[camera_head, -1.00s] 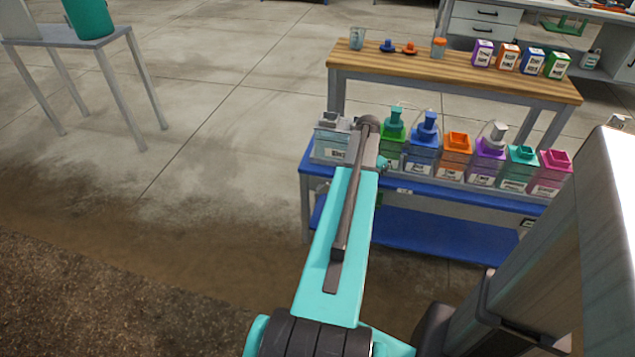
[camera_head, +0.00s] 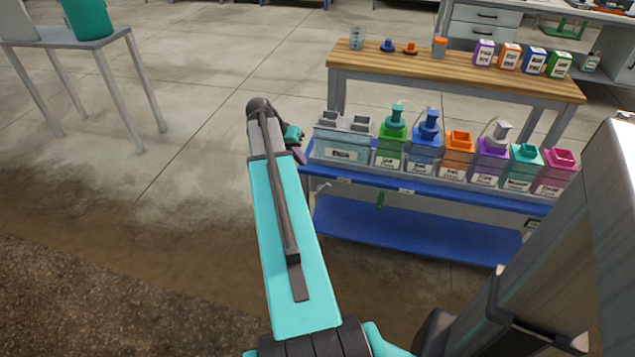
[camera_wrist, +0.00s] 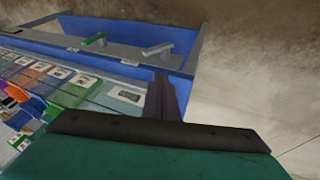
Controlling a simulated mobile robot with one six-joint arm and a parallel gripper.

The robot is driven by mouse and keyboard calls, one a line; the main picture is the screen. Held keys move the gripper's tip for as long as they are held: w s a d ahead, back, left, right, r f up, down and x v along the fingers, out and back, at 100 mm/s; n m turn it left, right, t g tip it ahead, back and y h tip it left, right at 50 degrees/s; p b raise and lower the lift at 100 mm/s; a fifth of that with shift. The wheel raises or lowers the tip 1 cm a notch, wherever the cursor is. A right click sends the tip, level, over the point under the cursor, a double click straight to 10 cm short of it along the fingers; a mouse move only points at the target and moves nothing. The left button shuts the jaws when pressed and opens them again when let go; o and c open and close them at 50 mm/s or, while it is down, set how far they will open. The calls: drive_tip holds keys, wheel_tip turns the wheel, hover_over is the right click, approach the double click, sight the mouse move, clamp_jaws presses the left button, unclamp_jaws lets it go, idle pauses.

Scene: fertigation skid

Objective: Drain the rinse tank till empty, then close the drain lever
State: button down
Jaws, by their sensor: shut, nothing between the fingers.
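The rinse tank (camera_head: 343,143) is the clear box with grey tops at the left end of the tank row on the blue skid. Its liquid level cannot be read. A pale grey lever (camera_wrist: 157,48) sticks out below that end of the skid. It also shows small in the head view (camera_head: 321,187). A green lever (camera_wrist: 94,41) sits beside it, and shows in the head view (camera_head: 380,200) too. My gripper (camera_wrist: 162,80) is shut and empty, near the skid's left end and apart from the grey lever. My arm partly hides it in the head view.
Other coloured tanks (camera_head: 458,150) stand in a row right of the rinse tank. A lower blue shelf (camera_head: 420,233) lies under them. A wooden bench (camera_head: 455,82) with bottles stands behind. Open concrete floor lies to the left, with a grey table (camera_head: 75,42) further off.

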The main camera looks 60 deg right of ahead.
drive_tip(key=shift+w+a, duration=0.4)
drive_tip(key=shift+w, duration=0.15)
drive_tip(key=shift+d+f, duration=0.1)
drive_tip(key=shift+f, duration=0.1)
drive_tip(key=b, duration=0.1)
approach(323, 188)
wheel_tip(323, 188, down, 3)
drive_tip(key=w+d, duration=0.2)
drive_tip(key=shift+s+d+f+b, duration=0.15)
drive_tip(key=shift+s+d+f, duration=0.1)
drive_tip(key=shift+s+f, duration=0.35)
drive_tip(key=shift+s+d+f+b, duration=0.15)
drive_tip(key=shift+s+d+f, duration=0.2)
drive_tip(key=shift+s, duration=0.5)
drive_tip(key=shift+w+a, duration=0.1)
drive_tip(key=shift+a, duration=0.05)
drive_tip(key=shift+t, duration=0.3)
